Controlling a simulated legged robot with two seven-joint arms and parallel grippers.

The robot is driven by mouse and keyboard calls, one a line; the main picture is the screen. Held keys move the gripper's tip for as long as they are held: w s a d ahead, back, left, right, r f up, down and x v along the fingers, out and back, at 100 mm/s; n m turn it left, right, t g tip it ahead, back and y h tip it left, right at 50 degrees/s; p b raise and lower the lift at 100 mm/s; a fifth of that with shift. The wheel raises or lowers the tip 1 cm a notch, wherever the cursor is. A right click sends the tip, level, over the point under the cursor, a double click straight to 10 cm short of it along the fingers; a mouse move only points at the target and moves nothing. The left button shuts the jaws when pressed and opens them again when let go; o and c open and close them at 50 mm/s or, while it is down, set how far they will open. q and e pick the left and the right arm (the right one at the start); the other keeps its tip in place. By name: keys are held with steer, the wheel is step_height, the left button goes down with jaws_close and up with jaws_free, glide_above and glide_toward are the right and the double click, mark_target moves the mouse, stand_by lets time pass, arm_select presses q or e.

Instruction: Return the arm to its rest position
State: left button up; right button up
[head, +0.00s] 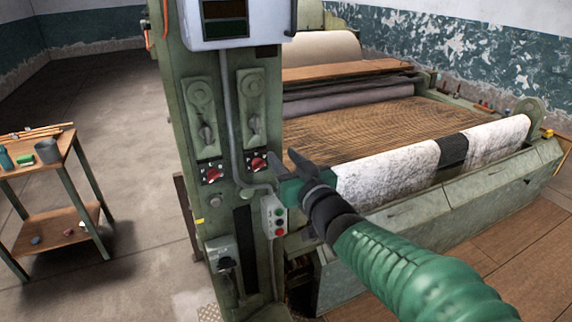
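My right arm comes in from the lower right with a green ribbed sleeve. Its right gripper (281,157) is in front of the green machine column, just right of a red rotary switch (259,163). Two dark fingertips show apart with a gap between them, and nothing shows held. From this angle I cannot tell whether a fingertip touches the switch or column. My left gripper is not in view.
The green column (233,120) carries levers, a second red switch (212,174) and a push-button box (274,216). Behind my arm is a machine with a wooden lattice apron (370,125) and white fleece (390,172). A small wooden table (52,217) stands left; the floor between is clear.

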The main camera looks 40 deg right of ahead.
steer(key=shift+s, duration=0.35)
steer(key=s+a+f+g+y, duration=0.1)
steer(key=a+f+g, duration=0.3)
steer(key=f, duration=0.7)
steer(key=s+a+f+g+y, duration=0.2)
steer(key=a+f+g, duration=0.25)
steer(key=f, duration=0.75)
steer(key=s+a+f+n+g+y, duration=0.1)
steer(key=s+a+f+n+g, duration=0.1)
steer(key=s+a+f+g, duration=0.4)
steer(key=s+a+f, duration=0.3)
steer(key=s+f, duration=0.2)
steer(key=s, duration=0.1)
steer(key=shift+s+n, duration=0.2)
steer(key=shift+n, duration=0.2)
steer(key=shift+f, duration=0.1)
